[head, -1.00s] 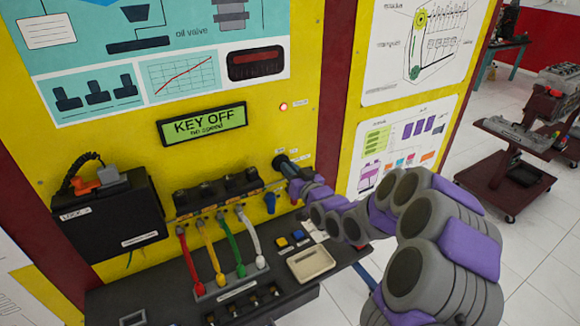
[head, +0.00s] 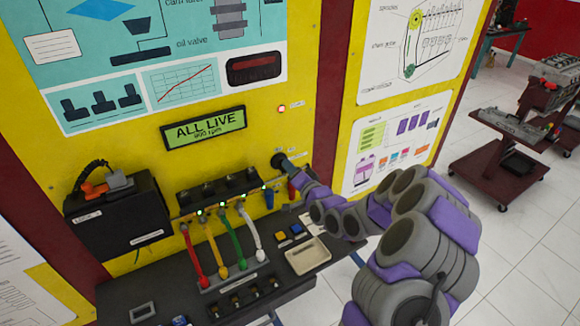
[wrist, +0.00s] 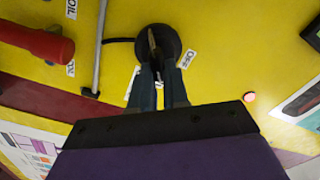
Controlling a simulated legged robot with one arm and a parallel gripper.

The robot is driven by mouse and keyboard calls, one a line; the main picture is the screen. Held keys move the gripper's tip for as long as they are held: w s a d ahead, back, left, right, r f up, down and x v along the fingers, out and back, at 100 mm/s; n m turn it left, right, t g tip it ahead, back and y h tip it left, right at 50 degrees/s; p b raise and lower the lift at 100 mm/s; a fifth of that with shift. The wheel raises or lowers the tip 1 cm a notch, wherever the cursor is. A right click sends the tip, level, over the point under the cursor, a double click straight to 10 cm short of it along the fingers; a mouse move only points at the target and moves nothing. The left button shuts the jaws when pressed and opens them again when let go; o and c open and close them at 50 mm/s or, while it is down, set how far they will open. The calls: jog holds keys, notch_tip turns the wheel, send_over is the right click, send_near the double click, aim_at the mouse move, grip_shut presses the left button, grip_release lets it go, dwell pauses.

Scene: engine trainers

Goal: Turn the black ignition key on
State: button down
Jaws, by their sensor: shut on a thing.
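The black ignition key sits in a round black switch (head: 278,161) on the yellow panel, right of the row of coil units. In the wrist view the switch (wrist: 172,42) is at the top centre, with an "OFF" label to its right. My gripper (wrist: 158,62) is shut on the key at the switch; the jaws hide much of it. In the head view my gripper (head: 288,170) reaches the switch from the lower right. A red lamp (head: 282,108) is lit above the switch.
Red, yellow, green and white leads (head: 231,246) run from the coil row, where green lights glow. A beige tray (head: 307,256) lies on the dark shelf below. A red handle (wrist: 38,42) is near the gripper. A cart (head: 500,170) stands right.

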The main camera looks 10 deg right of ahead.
jog(key=shift+d+m, duration=0.1)
jog(key=shift+m, duration=0.4)
jog(key=c, duration=1.1)
grip_release()
jog(key=shift+w+d+f, duration=0.1)
jog(key=shift+w, duration=0.05)
jog(key=p+v, duration=0.5)
jog(key=v, duration=0.7)
jog(key=shift+d, duration=0.2)
